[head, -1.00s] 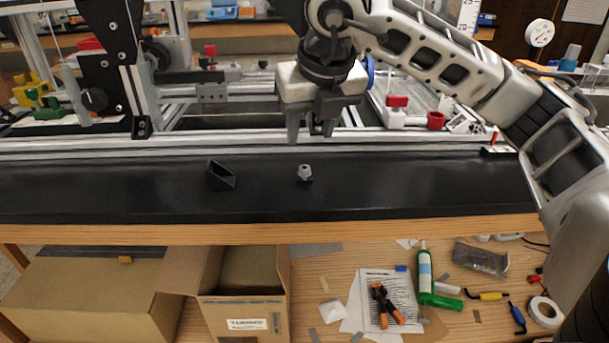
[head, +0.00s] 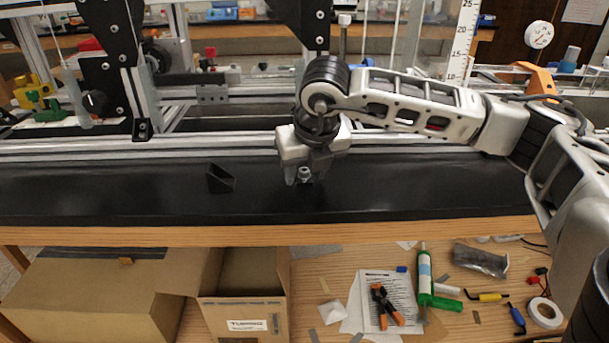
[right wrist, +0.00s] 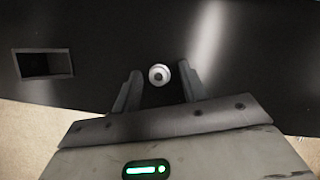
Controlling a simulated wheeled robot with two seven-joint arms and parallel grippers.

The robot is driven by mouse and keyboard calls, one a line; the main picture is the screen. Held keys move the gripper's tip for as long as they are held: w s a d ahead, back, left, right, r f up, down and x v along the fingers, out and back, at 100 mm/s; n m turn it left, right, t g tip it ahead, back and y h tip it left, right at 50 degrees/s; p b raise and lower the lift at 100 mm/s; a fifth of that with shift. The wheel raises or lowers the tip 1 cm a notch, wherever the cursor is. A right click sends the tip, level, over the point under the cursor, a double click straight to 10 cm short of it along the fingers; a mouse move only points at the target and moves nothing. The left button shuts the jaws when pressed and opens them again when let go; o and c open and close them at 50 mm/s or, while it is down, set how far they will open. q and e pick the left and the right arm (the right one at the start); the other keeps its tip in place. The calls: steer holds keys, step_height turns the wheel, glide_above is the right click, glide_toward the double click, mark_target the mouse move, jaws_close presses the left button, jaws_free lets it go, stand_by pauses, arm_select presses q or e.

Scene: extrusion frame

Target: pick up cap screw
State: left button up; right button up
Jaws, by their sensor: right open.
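The cap screw (head: 304,174) is a small grey metal piece standing on the black bench strip in the head view. In the right wrist view the cap screw (right wrist: 159,75) is seen from above as a round light head with a dark centre. My right gripper (head: 304,180) is low over the strip with its fingers around the screw. In the right wrist view its two fingers (right wrist: 158,92) are apart, with the screw between them near the tips and a gap on each side. My left gripper is not in view.
A black open holder (head: 220,179) sits on the strip left of the screw; it also shows in the wrist view (right wrist: 43,64). The aluminium extrusion frame (head: 80,148) runs behind. The wooden edge (head: 150,236) lies in front. The strip is otherwise clear.

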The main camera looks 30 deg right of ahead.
jaws_close()
steer(key=shift+r, duration=0.1)
